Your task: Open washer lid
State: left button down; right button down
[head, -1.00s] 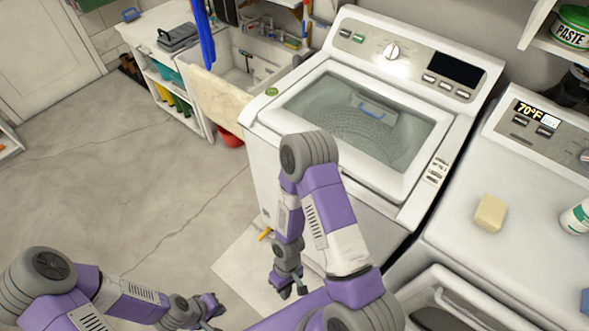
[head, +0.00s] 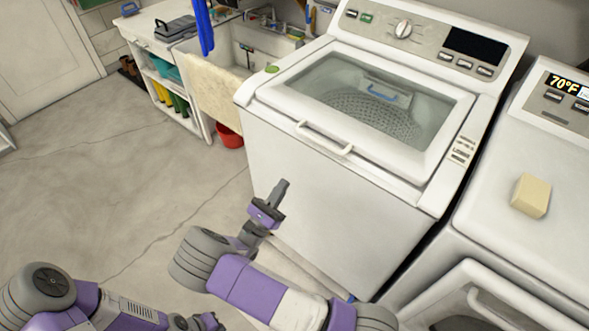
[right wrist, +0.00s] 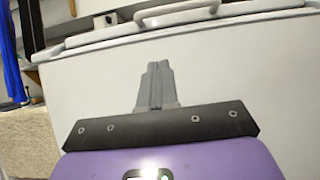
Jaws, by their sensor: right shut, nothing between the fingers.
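The white top-load washer (head: 330,195) has its glass-windowed lid (head: 440,150) down. A white bar handle (head: 325,138) runs along the lid's front edge; the handle also shows at the top of the right wrist view (right wrist: 178,13). My right gripper (head: 281,186) is in front of the washer's front panel, below and left of the handle and apart from it. Its fingers, pointing up, are together and empty in the right wrist view (right wrist: 158,68). My left gripper (head: 205,322) is low at the bottom edge, partly cut off, its fingers unclear.
A second white machine (head: 480,215) with a tan block (head: 531,195) on top stands close on the right. A utility sink (head: 225,95) and shelf unit are left of the washer, with a red bucket (head: 229,136) below.

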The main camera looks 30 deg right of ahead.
jog(key=p+x, duration=0.2)
jog(key=x, duration=0.8)
jog(key=shift+s+r, duration=0.1)
jog(key=shift+r, duration=0.05)
notch_tip(320, 180, up, 2)
jog(key=shift+d+r+p, duration=0.15)
jog(key=shift+r+p, duration=0.05)
jog(key=shift+p, duration=0.5)
jog(key=shift+d+r, duration=0.15)
jog(key=shift+r, duration=0.3)
